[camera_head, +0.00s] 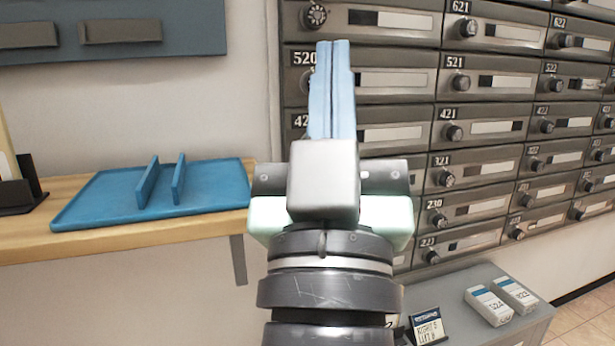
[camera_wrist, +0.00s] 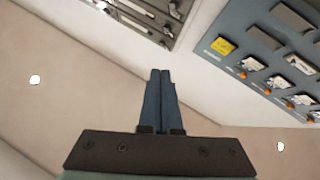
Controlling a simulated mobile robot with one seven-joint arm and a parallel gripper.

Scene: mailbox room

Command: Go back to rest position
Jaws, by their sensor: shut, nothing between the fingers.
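My gripper (camera_head: 333,48) stands upright in the middle of the head view, in front of the mailbox wall (camera_head: 443,114). Its two blue fingers are together with nothing between them. In the wrist view my gripper (camera_wrist: 160,75) also shows its fingers side by side and shut. Behind the fingers there is plain wall and no object within reach of them. The gripper hides part of the left columns of mailboxes.
A blue tray (camera_head: 105,207) with two upright dividers lies on the wooden shelf (camera_head: 25,240) at left. A grey cabinet (camera_head: 450,290) at lower right bears white boxes (camera_head: 488,305) and a small sign (camera_head: 426,327). A blue-grey board (camera_wrist: 240,62) shows in the wrist view.

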